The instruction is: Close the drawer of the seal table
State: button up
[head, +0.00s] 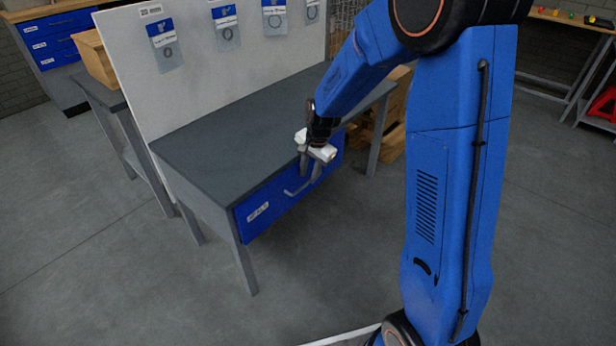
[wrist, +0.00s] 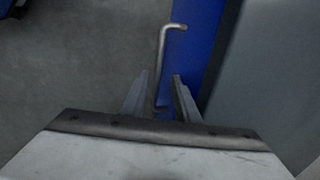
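The seal table (head: 225,140) has a dark grey top and a blue drawer (head: 270,200) with a white label under its front edge. The drawer front looks nearly flush with the table edge; a small gap cannot be ruled out. A grey bar handle (head: 293,191) is on the drawer front. My gripper (head: 311,175) points down at the drawer front, near the handle's right part. In the wrist view, the handle (wrist: 162,50) runs between the two fingers of my gripper (wrist: 161,76), which are apart with room on both sides. The blue drawer front (wrist: 195,45) lies beside it.
A pale backboard (head: 215,60) with hanging seal bags stands behind the table top. Wooden crates (head: 385,135) are under and beyond the table's right end. The grey floor (head: 330,255) in front of the table is clear.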

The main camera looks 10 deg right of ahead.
notch_tip(320, 180, up, 15)
jog(key=s+d, duration=0.1)
jog(key=s, duration=0.1)
jog(key=shift+s+d, duration=0.2)
jog(key=shift+d, duration=0.15)
jog(key=shift+s, duration=0.1)
jog(key=s+d+r+n+t, duration=0.1)
jog(key=s+d+r+n, duration=0.1)
jog(key=s, duration=0.9)
jog(key=s+d+r+n+t, duration=0.1)
jog(key=s+n, duration=0.4)
jog(key=s, duration=0.6)
jog(key=s+d+r+n+t+h, duration=0.1)
jog(key=s+d+r+n, duration=0.1)
jog(key=s, duration=0.9)
jog(key=d+n, duration=0.1)
jog(key=d, duration=0.1)
jog(key=shift+s+d+r+n, duration=0.3)
jog(key=shift+r+n, duration=0.1)
